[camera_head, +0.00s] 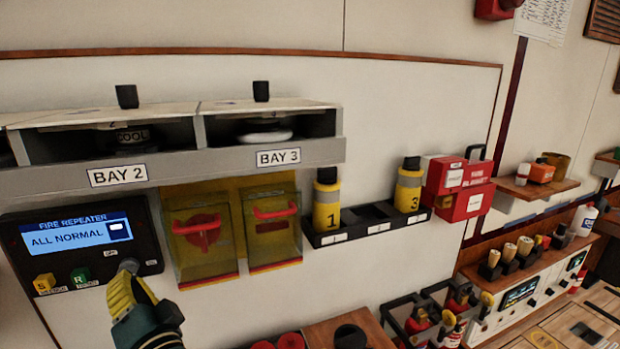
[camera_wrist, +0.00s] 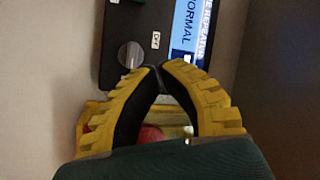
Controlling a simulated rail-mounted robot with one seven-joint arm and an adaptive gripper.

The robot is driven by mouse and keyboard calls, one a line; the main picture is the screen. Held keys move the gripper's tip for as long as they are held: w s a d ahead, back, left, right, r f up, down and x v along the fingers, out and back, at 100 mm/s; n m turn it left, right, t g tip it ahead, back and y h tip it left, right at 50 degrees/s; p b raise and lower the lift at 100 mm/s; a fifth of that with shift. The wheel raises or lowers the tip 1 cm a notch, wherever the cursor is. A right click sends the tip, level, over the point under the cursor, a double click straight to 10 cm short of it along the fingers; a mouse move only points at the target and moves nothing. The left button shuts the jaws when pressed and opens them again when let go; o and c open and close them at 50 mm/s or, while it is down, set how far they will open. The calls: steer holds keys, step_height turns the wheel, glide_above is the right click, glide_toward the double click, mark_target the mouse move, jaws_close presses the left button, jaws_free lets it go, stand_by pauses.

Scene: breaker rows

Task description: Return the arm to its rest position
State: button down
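My gripper (camera_head: 128,274) has yellow fingers and a dark green body and is at the lower left in the head view, at the lower right of the fire repeater panel (camera_head: 15,240). In the wrist view my gripper (camera_wrist: 158,68) has its fingertips together, with nothing seen between them. A grey rotary knob (camera_wrist: 130,55) is on the panel just beyond and left of the tips. I cannot tell whether the tips touch it. The panel's screen (camera_head: 75,236) reads ALL NORMAL.
Two clear-covered yellow boxes (camera_head: 203,229) with red handles hang right of the panel. Above are shelf bays marked BAY 2 (camera_head: 118,175) and BAY 3 (camera_head: 278,157). A black rack (camera_head: 340,236) holds yellow cylinders.

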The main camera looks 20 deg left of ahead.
steer(key=w+d+r+m+t+h+p, duration=0.1)
steer(key=w+d+r+t+h, duration=0.15)
steer(key=d, duration=0.65)
steer(key=w+d+r+t+h+p, duration=0.2)
steer(key=d+r+t, duration=0.2)
steer(key=d, duration=0.5)
steer(key=w+d+r+m+t+h+p, duration=0.1)
steer(key=w+d+r+t+h, duration=0.2)
steer(key=d, duration=0.7)
steer(key=s+d+r+t+h, duration=0.1)
steer(key=s+d+r+h, duration=0.2)
steer(key=d, duration=0.3)
steer(key=s+d+r+t+h+p, duration=0.1)
steer(key=s+d+r+h, duration=0.2)
steer(key=d, duration=0.4)
steer(key=s+d+r+n+t+h+p, duration=0.1)
steer(key=s+d+r+t+h, duration=0.1)
steer(key=s+d+h, duration=0.3)
steer(key=shift+s+d+r, duration=0.4)
steer(key=shift+s+d, duration=0.35)
steer(key=shift+s, duration=0.35)
